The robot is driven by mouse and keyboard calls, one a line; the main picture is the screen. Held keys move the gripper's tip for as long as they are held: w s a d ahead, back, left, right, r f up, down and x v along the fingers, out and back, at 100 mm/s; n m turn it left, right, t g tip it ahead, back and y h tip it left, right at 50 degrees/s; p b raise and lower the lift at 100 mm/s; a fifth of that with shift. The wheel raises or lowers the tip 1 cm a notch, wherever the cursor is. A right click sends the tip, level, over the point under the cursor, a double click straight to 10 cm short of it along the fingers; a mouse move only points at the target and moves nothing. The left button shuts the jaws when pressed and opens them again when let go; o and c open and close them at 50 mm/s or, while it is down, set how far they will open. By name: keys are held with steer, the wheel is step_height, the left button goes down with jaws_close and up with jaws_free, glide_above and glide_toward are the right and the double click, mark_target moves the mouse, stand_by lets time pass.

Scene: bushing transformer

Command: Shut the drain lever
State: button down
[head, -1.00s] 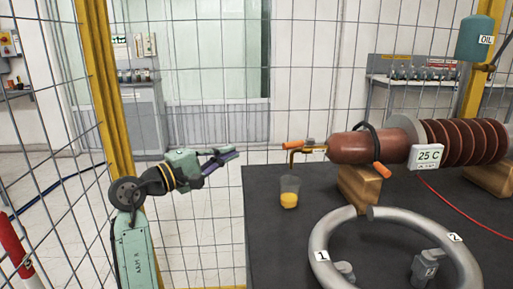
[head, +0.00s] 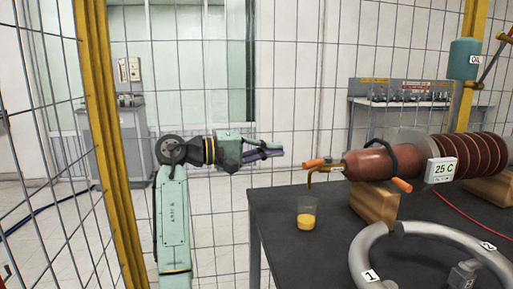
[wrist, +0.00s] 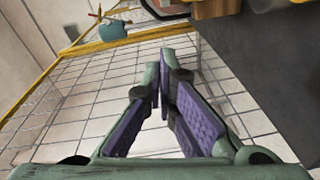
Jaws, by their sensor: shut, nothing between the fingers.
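The drain lever (head: 314,163) is an orange handle on the small brass drain pipe (head: 309,180) at the left end of the brown bushing (head: 368,164). It points left, roughly level. The wrist view does not clearly show the lever.
The dark table (head: 275,205) holds wooden blocks and a grey ring (head: 362,262). A yellow-framed mesh fence (head: 115,150) stands left and behind. Space left of the table is free.

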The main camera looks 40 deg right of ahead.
mark_target(318, 162)
steer(key=shift+s+d+f+p, duration=0.15)
steer(key=shift+s+d, duration=0.25)
steer(key=shift+s, duration=0.45)
steer(key=shift+s+d+f+p, duration=0.15)
steer(key=shift+s+d, duration=0.25)
steer(key=shift+s, duration=0.5)
steer(key=shift+s+d+f+p, duration=0.15)
steer(key=shift+s+d, duration=0.25)
steer(key=shift+s, duration=0.45)
